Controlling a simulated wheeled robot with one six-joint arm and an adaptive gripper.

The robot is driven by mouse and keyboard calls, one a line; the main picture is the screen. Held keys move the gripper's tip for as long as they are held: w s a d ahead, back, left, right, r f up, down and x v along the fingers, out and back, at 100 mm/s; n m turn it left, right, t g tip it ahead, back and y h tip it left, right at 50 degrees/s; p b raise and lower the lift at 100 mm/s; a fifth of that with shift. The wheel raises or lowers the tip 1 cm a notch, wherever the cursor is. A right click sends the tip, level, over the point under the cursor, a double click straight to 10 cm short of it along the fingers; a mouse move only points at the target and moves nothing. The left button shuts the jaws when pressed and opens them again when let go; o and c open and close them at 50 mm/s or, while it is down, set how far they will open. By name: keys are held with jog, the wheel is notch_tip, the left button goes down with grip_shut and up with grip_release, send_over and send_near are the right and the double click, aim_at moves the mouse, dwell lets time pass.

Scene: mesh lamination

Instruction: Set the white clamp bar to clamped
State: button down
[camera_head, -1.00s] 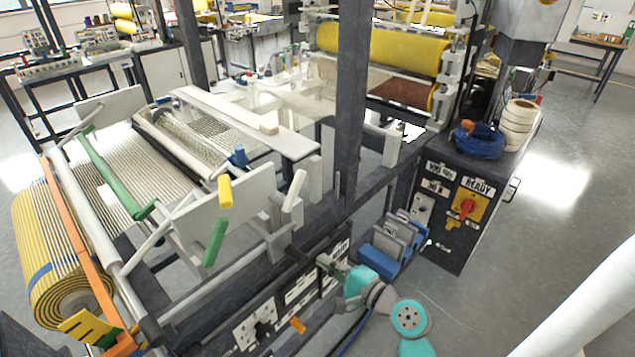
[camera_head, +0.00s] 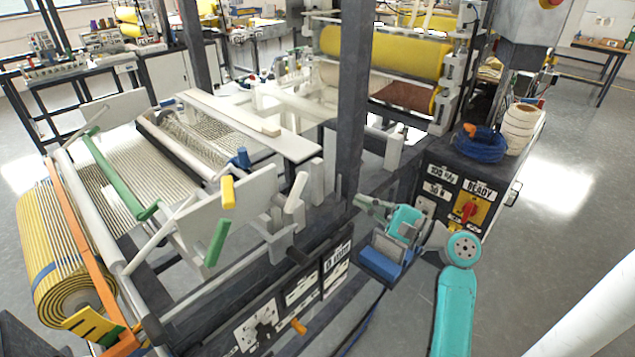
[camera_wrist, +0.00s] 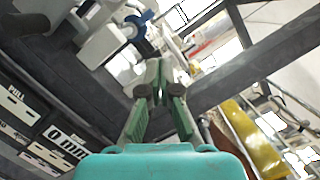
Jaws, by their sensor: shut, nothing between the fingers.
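A long flat white bar (camera_head: 245,122) lies across the mesh on the laminating frame in the head view. A short white lever handle (camera_head: 298,188) stands tilted at the near side of the frame; I cannot tell which of these belongs to the clamp. My gripper (camera_head: 363,203) is raised beside the dark upright post, to the right of the white handle and apart from it. In the wrist view my gripper (camera_wrist: 158,78) has its green fingers together and empty. White machine parts (camera_wrist: 105,40) lie beyond the fingers at upper left there.
The dark post (camera_head: 352,100) stands close to my gripper. A yellow handle (camera_head: 227,192), a green handle (camera_head: 217,241) and a blue knob (camera_head: 240,157) are on the frame. A blue rack (camera_head: 382,266) is below my arm. A control cabinet (camera_head: 440,205) is at right.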

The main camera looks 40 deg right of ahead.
jog(key=w+a+r, duration=0.3)
jog(key=w+a, duration=0.2)
jog(key=w, duration=0.4)
jog(key=shift+w+a+r, duration=0.25)
jog(key=shift+a+r, duration=0.1)
dwell(0.4)
